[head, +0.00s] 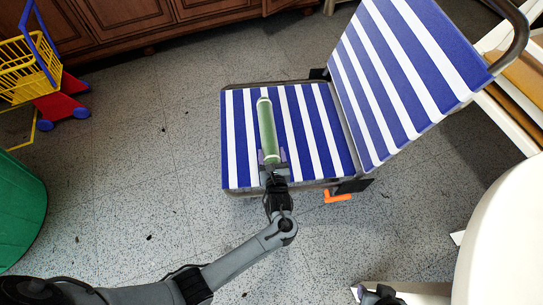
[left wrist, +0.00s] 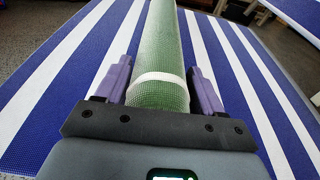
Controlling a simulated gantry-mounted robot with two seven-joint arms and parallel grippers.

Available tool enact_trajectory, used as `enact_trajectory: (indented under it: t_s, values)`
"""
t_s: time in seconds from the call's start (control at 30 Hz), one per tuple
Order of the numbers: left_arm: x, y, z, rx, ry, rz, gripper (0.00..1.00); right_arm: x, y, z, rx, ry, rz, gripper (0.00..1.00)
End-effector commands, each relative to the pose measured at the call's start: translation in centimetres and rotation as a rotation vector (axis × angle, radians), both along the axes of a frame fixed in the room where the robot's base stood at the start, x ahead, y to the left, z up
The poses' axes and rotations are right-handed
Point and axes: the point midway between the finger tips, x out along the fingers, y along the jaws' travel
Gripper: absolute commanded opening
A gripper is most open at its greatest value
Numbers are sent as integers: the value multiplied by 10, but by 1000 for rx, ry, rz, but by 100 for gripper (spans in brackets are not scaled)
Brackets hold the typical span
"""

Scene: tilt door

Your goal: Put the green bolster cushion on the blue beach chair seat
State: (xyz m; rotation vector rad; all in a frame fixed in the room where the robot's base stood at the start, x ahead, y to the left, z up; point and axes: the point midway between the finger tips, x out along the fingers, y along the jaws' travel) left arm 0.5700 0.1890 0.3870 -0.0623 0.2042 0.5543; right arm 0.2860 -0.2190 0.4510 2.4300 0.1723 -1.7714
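The green bolster cushion (head: 267,128) lies lengthwise on the blue and white striped seat (head: 309,130) of the beach chair. It also shows in the left wrist view (left wrist: 160,60), with a pale band around its near end. My left gripper (head: 271,157) is at the near end of the bolster. In the left wrist view its two purple fingers (left wrist: 160,85) stand on either side of the bolster, with narrow gaps between them and it. The gripper looks open around the bolster.
The chair's striped backrest (head: 395,75) rises to the right of the seat. A yellow toy cart (head: 22,68) and a green container (head: 18,212) stand at the left. A rounded white object (head: 510,240) fills the lower right. The speckled floor (head: 140,170) left of the chair is clear.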

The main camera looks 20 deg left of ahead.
Motion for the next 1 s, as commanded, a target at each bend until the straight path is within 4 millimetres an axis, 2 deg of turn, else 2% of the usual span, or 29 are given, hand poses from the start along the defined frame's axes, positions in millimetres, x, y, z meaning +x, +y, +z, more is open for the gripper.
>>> enact_trajectory:
  t_s: [0.03,0.17,0.57,1.0]
  values:
    - [-1,0,-3,-1,7,-1,74,0,0,0,1,-1,-1,43]
    - [-1,0,-2,0,6,-1,93,0,1,0,3,-1,-2,43]
    - [-4,-2,1,0,4,0,93,0,2,5,8,-1,-5,43]
    - [-41,-25,12,0,4,0,93,0,1,38,4,-1,-3,43]
